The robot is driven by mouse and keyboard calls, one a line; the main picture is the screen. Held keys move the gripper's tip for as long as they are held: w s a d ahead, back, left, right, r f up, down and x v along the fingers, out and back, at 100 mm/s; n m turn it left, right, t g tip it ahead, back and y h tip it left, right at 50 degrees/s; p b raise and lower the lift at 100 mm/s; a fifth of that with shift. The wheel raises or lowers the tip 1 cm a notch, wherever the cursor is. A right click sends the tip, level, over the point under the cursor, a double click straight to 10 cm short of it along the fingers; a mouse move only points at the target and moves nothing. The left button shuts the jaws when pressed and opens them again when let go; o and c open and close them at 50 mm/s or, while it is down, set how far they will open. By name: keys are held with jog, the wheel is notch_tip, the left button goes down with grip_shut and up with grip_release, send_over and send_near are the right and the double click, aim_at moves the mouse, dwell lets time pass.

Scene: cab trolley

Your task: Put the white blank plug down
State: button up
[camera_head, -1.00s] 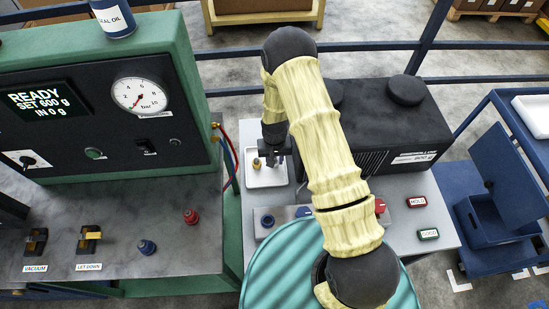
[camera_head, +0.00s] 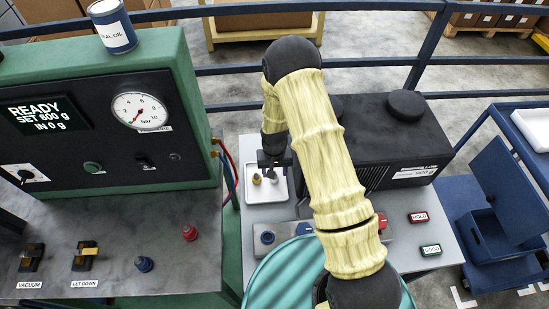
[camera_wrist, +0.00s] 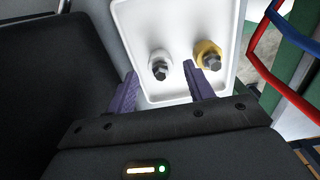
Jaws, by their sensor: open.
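The white blank plug (camera_wrist: 160,66) stands in a white tray (camera_wrist: 182,17), with its dark hex top showing. In the wrist view my gripper (camera_wrist: 158,80) is open, with one purple finger at each side just short of the plug. The right finger's tip is between the white plug and a yellow plug (camera_wrist: 208,54). In the head view my gripper (camera_head: 273,165) is over the tray (camera_head: 279,194). The yellow plug (camera_head: 257,179) stands at the tray's left there, and the white plug (camera_head: 273,177) is partly hidden below my gripper.
A black boxy machine (camera_head: 385,140) stands close to the right of the tray. Red and blue hoses (camera_wrist: 288,35) run beside the tray. The green-framed control panel (camera_head: 100,130) is at the left, and a teal ribbed drum (camera_head: 285,280) is in front.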

notch_tip(320, 180, up, 10)
jog(key=b, duration=0.2)
jog(key=shift+f, duration=0.25)
dwell(0.5)
